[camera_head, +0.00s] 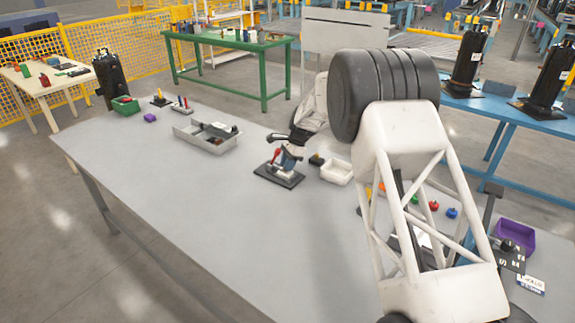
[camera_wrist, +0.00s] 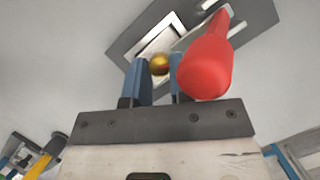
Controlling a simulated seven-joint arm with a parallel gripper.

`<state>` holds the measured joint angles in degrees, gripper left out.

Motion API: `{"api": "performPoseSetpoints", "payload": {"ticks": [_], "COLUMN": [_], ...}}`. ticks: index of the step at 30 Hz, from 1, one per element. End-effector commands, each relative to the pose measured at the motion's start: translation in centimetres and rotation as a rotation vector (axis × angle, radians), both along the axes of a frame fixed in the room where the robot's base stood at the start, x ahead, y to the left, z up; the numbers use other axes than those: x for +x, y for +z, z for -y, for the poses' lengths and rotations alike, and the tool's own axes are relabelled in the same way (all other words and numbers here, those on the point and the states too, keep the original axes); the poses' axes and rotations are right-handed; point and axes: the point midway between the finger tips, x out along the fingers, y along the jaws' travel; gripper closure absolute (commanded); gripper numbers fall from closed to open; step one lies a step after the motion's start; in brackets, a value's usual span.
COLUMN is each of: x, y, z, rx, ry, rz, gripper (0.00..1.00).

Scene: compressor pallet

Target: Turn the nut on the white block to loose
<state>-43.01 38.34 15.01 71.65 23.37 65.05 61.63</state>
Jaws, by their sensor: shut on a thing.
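The brass-coloured nut (camera_wrist: 159,64) shows in the wrist view between the two blue fingers of my gripper (camera_wrist: 161,80), which is shut on it. The white block (camera_wrist: 168,38) is behind the nut, partly hidden by it and the fingers. It stands on a dark base plate (camera_wrist: 128,42). A red handle (camera_wrist: 206,66) reaches past the right finger, close to it. In the head view my gripper (camera_head: 289,161) is down at the fixture on the dark base plate (camera_head: 279,177), beside the red handle (camera_head: 276,155). The nut is too small to make out there.
A grey tray (camera_head: 205,138) with dark parts lies to the left on the grey table (camera_head: 190,185). A white bin (camera_head: 336,172) is just right of the fixture. A purple bin (camera_head: 514,236) is at the far right. The table's left front is clear.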

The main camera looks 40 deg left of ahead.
Motion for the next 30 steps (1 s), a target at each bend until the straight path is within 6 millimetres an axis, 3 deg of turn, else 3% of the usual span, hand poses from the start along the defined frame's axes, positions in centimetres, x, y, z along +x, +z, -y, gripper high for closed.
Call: {"api": "performPoseSetpoints", "payload": {"ticks": [16, 17, 21, 30], "x": [0.01, 0.00, 0.00, 0.02], "y": [-0.01, -0.01, -0.02, 0.02], "z": [-0.04, -0.03, -0.03, -0.02], "rx": [0.000, 0.000, 0.000, 0.000], "ry": [0.040, 0.040, 0.040, 0.039], "rz": [0.000, 0.000, 0.000, 0.000], "gripper": [1.00, 0.75, 0.54, 0.52]}}
